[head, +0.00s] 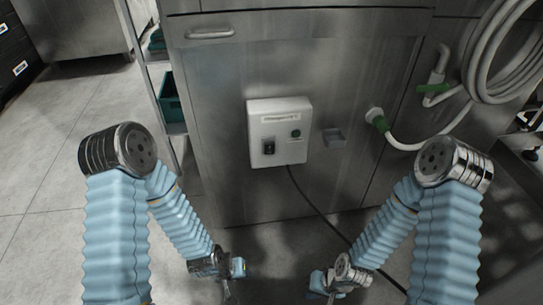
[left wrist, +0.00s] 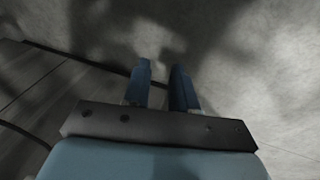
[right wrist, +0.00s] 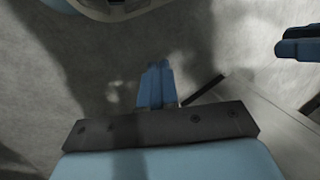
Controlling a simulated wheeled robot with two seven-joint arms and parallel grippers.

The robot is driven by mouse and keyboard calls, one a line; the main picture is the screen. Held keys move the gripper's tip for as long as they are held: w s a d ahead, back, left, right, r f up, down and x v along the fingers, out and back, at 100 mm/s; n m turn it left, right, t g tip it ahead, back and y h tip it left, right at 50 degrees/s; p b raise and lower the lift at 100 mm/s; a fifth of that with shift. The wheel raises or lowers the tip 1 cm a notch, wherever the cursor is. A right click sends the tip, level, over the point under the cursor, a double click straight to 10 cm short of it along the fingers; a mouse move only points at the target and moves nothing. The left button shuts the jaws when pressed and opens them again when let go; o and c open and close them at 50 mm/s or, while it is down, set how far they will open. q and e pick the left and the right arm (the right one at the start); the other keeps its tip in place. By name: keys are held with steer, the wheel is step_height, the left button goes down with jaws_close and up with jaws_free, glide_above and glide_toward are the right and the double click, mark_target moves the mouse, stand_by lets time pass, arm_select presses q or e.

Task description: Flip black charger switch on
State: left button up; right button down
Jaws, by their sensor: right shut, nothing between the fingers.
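A white charger box (head: 258,120) is fixed to the front of the steel cabinet in the head view. A black switch (head: 268,146) sits at its lower left, with a round green part (head: 295,133) to the right. The switch is too small to tell its position. My left gripper (head: 238,268) is low in front of the cabinet; its blue fingers stand apart and empty in the left wrist view (left wrist: 161,85). My right gripper (head: 318,282) is also low, below the box and to its right; its fingers are together and empty in the right wrist view (right wrist: 156,85). Neither gripper touches the box.
A black cable (head: 318,208) runs from the box down to the floor. A small grey holder (head: 334,137) is right of the box. A pale coiled hose (head: 480,60) hangs at the right. A shelf with a green bin (head: 170,100) stands at the left.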

arm_select(q)
steer(key=w+t+b, duration=0.1)
steer(key=w, duration=0.1)
steer(key=w+d+t+y+b, duration=0.1)
steer(key=w+t, duration=0.1)
steer(key=w, duration=0.1)
steer(key=w+d+r+t+b, duration=0.1)
steer(key=w, duration=0.2)
steer(key=shift+w+d+m+y+b, duration=0.15)
steer(key=shift+d+m+y+b, duration=0.15)
steer(key=shift+m+b, duration=0.1)
jaws_close()
steer(key=w+d+r+t+y+b, duration=0.1)
steer(key=w+d+r+t+b, duration=0.3)
steer(key=r, duration=0.3)
steer(key=s+d+r+t+y+b, duration=0.1)
steer(key=r+t, duration=0.3)
steer(key=r, duration=0.4)
steer(key=s+d+r+n+t+y+b, duration=0.1)
steer(key=d+r+t+y+b, duration=0.2)
steer(key=r, duration=0.5)
steer(key=shift+s+d+r+n+t+b, duration=0.15)
steer(key=shift+s+d+n+t+b, duration=0.25)
steer(key=shift+t, duration=0.8)
steer(key=shift+w, duration=0.1)
